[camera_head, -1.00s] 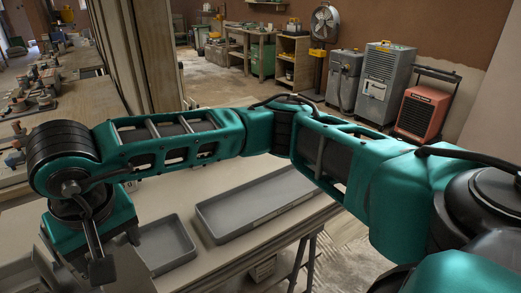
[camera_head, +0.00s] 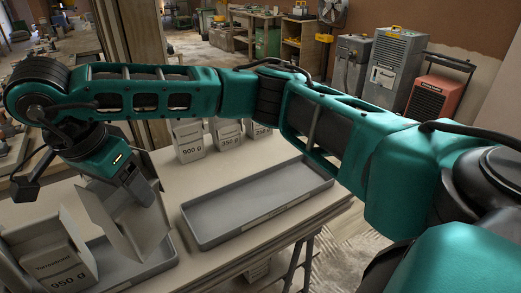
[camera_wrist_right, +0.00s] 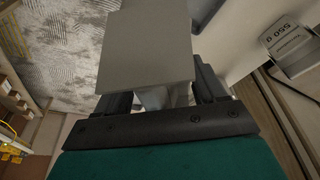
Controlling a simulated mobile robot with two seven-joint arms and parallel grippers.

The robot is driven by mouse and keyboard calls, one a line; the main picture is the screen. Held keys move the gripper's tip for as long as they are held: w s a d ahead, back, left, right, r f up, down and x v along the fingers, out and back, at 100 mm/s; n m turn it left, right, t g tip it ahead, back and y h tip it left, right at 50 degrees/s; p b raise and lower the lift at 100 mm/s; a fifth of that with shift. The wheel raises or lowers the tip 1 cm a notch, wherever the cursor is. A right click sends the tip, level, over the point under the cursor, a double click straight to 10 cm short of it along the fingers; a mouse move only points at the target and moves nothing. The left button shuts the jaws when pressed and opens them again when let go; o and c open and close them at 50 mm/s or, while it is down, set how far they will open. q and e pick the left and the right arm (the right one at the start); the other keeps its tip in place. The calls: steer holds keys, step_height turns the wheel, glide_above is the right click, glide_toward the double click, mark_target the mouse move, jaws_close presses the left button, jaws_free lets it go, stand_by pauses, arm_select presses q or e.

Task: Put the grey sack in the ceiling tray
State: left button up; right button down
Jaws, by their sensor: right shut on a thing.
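My right gripper (camera_head: 138,192) is shut on a pale grey sack (camera_head: 128,222), a tilted, box-like packet held above the table near the left tray (camera_head: 158,262). In the right wrist view the sack (camera_wrist_right: 145,45) fills the space beyond the fingers (camera_wrist_right: 165,92). The left tray is grey and partly hidden by the sack. A longer grey tray (camera_head: 215,236) lies to its right and looks empty. Both trays' front labels are too small to read, so I cannot tell which is the ceiling tray. My left gripper is not in view.
A sack marked 950 g (camera_head: 62,268) stands at the lower left, by or in the left tray. One marked 550 g (camera_wrist_right: 288,45) shows in the wrist view.

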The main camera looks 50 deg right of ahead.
steer(key=w+d+r+n+y+b, duration=0.2)
steer(key=d+r+n+y, duration=0.15)
steer(key=d+n, duration=0.85)
steer(key=w+d+r+n+y+b, duration=0.15)
steer(key=d+r+n+y, duration=0.35)
steer(key=n, duration=1.2)
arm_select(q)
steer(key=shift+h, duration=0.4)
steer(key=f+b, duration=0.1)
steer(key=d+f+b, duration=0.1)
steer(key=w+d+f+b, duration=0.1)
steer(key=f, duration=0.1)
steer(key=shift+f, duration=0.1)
arm_select(e)
step_height(320, 180, down, 21)
steer(key=d+h, duration=0.1)
steer(key=h, duration=0.1)
steer(key=shift+r, duration=0.2)
arm_select(q)
steer(key=shift+b, duration=0.3)
arm_select(e)
steer(key=shift+s+f+h, duration=0.1)
steer(key=shift+h, duration=0.15)
steer(key=shift+c, duration=2.4)
jaws_free()
steer(key=shift+f, duration=0.1)
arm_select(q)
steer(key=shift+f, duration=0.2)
arm_select(e)
steer(key=o, duration=0.4)
